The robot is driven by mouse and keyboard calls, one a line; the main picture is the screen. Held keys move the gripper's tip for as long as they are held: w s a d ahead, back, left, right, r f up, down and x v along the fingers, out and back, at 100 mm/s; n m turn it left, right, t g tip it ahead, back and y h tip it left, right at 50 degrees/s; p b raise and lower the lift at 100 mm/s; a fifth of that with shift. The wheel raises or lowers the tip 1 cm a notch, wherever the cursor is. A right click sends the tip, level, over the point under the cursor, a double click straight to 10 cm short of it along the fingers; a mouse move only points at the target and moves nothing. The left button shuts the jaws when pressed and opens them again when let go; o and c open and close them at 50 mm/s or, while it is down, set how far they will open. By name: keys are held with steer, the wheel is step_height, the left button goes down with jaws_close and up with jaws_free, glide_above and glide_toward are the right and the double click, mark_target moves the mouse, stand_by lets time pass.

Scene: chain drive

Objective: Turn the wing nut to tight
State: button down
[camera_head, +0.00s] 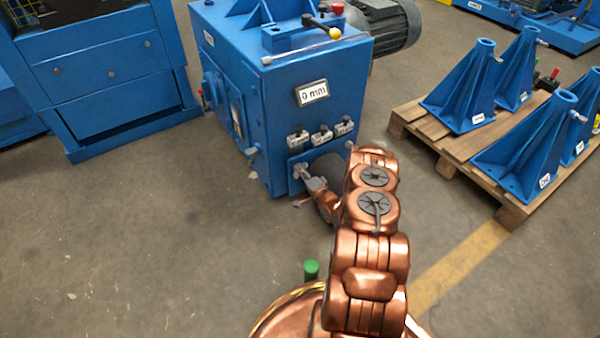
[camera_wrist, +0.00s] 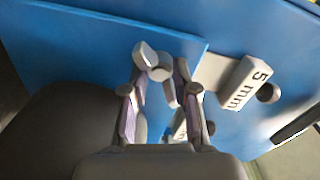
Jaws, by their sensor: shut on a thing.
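The wing nut (camera_wrist: 145,52) is a small grey piece with a round hub and two wings, against the blue machine face in the wrist view. My gripper (camera_wrist: 160,78) is shut on it, with one finger on each side. One wing points up and left, the other down and right between the fingers. In the head view my gripper (camera_head: 312,184) reaches the low front of the blue machine (camera_head: 300,125). The wing nut is too small there to make out clearly.
A display (camera_head: 313,92) reads 0 mm above several small labelled switches (camera_head: 321,133). A pallet (camera_head: 445,150) with blue stands is at the right. The floor at left is clear.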

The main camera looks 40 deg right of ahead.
steer(key=shift+a+f+m+b, duration=0.1)
steer(key=shift+m+b, duration=0.15)
steer(key=shift+m, duration=1.85)
steer(key=shift+a+m+b, duration=0.1)
steer(key=shift+m+b, duration=0.15)
steer(key=shift+m, duration=1.85)
steer(key=c, duration=1.1)
jaws_free()
steer(key=shift+c, duration=0.2)
steer(key=shift+d, duration=0.1)
steer(key=s, duration=1.2)
steer(key=shift+a, duration=0.35)
